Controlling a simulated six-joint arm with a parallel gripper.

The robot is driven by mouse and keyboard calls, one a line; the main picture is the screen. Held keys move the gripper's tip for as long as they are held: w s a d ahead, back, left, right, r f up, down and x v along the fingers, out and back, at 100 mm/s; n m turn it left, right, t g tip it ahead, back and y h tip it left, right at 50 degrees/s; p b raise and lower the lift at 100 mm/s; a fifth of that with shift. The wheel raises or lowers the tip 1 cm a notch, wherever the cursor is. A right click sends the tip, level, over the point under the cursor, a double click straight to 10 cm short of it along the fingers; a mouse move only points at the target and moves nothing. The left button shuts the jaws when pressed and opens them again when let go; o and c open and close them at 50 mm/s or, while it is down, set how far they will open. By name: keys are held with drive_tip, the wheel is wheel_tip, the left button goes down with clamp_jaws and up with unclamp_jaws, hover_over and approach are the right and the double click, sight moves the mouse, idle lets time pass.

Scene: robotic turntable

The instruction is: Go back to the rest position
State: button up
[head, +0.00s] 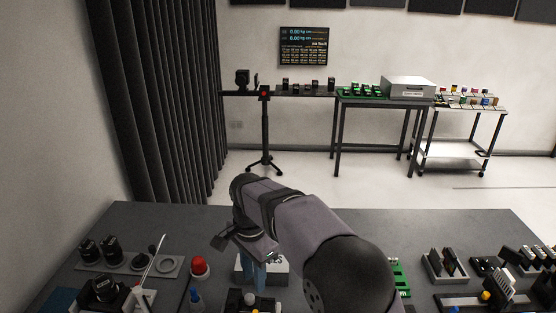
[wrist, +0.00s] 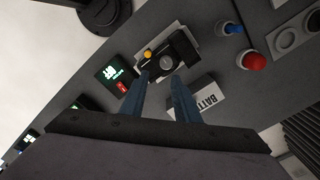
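My gripper (wrist: 158,85) has two blue fingers, which stand apart with a gap between them in the wrist view. Grey tabletop shows through the gap, and nothing is held. In the head view my gripper (head: 258,276) points down over the near table, in front of a white-fronted box (head: 278,265). In the wrist view this box (wrist: 209,100), lettered "BATT", lies beside one finger, partly hidden by it. A black camera-like device (wrist: 170,62) with a yellow knob lies beyond the fingertips. My arm hides part of the table in the head view.
A red button (head: 200,266) and a blue-topped item (head: 195,297) stand left of my gripper. Black lenses (head: 105,247) and a round holder are farther left. A green board (head: 400,278) and racks (head: 447,265) are at right. The table's back strip is mostly clear.

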drive_tip(key=s+d+f+n, duration=0.2)
drive_tip(key=s+d+n, duration=0.35)
drive_tip(key=d, duration=0.85)
drive_tip(key=s+d+f+n, duration=0.2)
drive_tip(key=s+d, duration=0.2)
drive_tip(key=s, duration=0.3)
drive_tip(key=s+d+f+n, duration=0.2)
drive_tip(key=s+d+f, duration=0.1)
drive_tip(key=s+d, duration=0.2)
drive_tip(key=s, duration=0.2)
drive_tip(key=shift+s, duration=0.4)
drive_tip(key=shift+w, duration=0.1)
